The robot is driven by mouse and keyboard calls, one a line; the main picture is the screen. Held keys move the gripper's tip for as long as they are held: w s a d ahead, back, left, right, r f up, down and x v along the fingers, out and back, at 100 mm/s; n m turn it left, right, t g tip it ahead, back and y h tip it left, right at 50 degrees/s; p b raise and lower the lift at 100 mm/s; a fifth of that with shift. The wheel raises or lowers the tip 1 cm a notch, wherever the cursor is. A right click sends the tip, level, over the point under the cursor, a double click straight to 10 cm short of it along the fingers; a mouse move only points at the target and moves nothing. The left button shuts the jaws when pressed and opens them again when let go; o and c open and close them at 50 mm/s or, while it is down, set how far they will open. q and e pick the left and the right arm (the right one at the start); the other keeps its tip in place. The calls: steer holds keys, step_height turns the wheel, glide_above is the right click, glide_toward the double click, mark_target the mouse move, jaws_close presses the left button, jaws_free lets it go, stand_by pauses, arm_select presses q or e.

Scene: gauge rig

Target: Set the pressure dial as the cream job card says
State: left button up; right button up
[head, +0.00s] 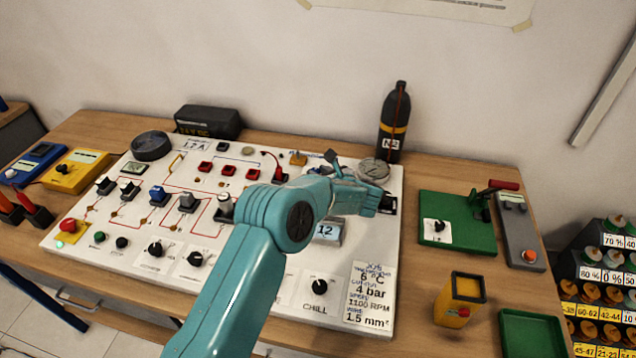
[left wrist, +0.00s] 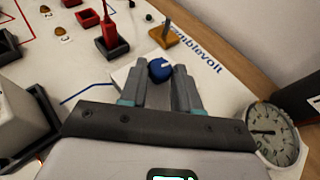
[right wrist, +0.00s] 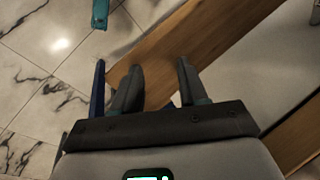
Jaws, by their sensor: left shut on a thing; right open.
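The cream job card (head: 370,292) lies at the board's front right; it reads 6 C, 4 bar, 1100 RPM and 1.5 mm². My left gripper (head: 333,163) is at the back of the white board. In the left wrist view it is shut on a blue knob (left wrist: 160,69) with a pale mark, on a white plate. The knob is hidden in the head view. A round gauge (head: 373,170) stands right of it; it also shows in the left wrist view (left wrist: 277,134), its dark needle pointing left, numbers too small to read. My right gripper (right wrist: 158,78) is open and empty.
An orange switch (left wrist: 163,34) and a red-and-black one (left wrist: 110,40) stand near my left fingers. A black bottle (head: 394,125) is behind the gauge. Right of the board are a green plate (head: 470,205) and a yellow box (head: 460,300). My right gripper is by a wooden edge (right wrist: 200,45).

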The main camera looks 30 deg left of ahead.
arm_select(q)
steer(key=shift+w+d+f+n+g+y+b, duration=0.15)
steer(key=shift+n+g+y+b, duration=0.25)
steer(key=shift+n+g+b, duration=0.45)
steer(key=shift+w+r+n+g, duration=0.1)
steer(key=shift+r+n+g, duration=0.15)
steer(key=shift+g, duration=0.1)
steer(key=o, duration=1)
steer(key=shift+d, duration=0.1)
steer(key=shift+d+r+b, duration=0.1)
steer(key=shift+d+b, duration=0.25)
steer(key=b+v, duration=0.2)
steer(key=v, duration=1.3)
steer(key=shift+s+d, duration=0.2)
steer(key=shift+d, duration=0.1)
